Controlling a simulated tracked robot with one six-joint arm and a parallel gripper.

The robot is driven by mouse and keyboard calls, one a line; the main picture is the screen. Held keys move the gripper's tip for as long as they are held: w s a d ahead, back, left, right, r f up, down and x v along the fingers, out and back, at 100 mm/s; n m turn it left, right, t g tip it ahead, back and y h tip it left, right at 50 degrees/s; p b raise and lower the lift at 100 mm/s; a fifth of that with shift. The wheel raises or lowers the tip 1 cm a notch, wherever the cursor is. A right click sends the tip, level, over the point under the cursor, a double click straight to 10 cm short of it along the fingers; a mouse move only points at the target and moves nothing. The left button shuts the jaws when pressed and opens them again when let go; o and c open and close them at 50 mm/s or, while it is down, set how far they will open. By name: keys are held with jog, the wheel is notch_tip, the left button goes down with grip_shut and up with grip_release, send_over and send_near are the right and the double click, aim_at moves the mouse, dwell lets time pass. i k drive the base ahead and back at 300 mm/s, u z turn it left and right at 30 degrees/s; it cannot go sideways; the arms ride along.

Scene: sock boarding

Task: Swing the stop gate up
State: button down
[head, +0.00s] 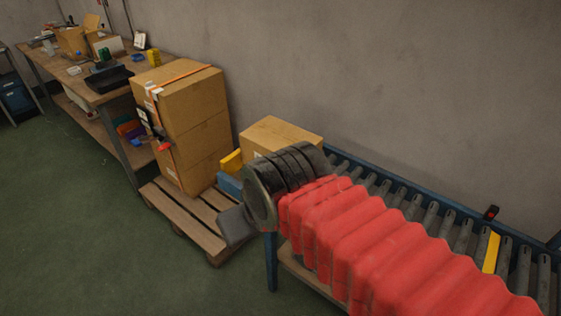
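A roller conveyor (397,196) with a blue frame runs from the middle to the lower right. A yellow plate (231,161) stands at its far left end, beside a cardboard box (280,136), and looks like the stop gate. The box and my arm hide part of that end. A yellow bar (492,252) also lies across the rollers at the right. My arm, in a red ribbed sleeve, reaches over the conveyor. Its dark end, my gripper (237,226), shows near the conveyor's left end in front of the yellow plate. Its fingers cannot be made out clearly.
A wooden pallet (196,226) with stacked, strapped cartons (186,110) stands left of the conveyor. A cluttered workbench (118,88) runs along the wall at the upper left. A small black device with a red spot (491,212) sits on the conveyor's far rail. Green floor at left is clear.

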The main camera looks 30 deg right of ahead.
aim_at(490, 264)
jog(key=k, duration=0.65)
jog(key=z, duration=1)
jog(key=i, duration=1)
jog(key=z, duration=1.05)
